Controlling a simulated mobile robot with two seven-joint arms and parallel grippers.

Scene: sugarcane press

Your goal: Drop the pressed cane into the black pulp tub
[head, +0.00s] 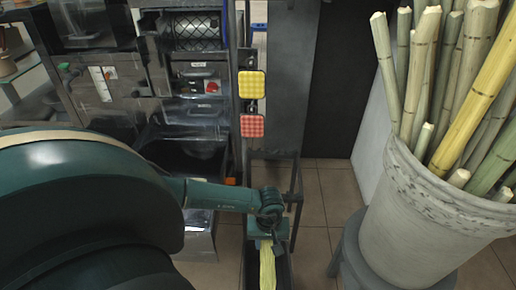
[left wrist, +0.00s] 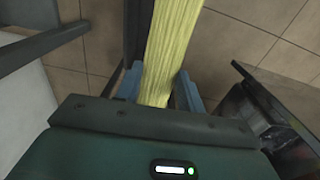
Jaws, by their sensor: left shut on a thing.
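The pressed cane (head: 267,268) is a flat, pale yellow strip. My left gripper (head: 266,238) is shut on it, and the strip hangs down from the jaws. In the left wrist view the cane (left wrist: 171,45) runs away from between the two blue-grey fingers (left wrist: 160,92). A dark, narrow container (head: 285,272), which looks like the black pulp tub, shows below the gripper at the bottom of the head view. The cane hangs over or in front of it; I cannot tell how deep its lower end reaches. My right gripper is not in view.
The cane press (head: 195,60) stands at the back left, with a black bin (head: 188,158) under it. Yellow (head: 251,84) and red (head: 252,126) pads sit on a post. A pale bucket (head: 415,215) of cane stalks stands on a stool at right. Tiled floor (head: 320,205) lies between.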

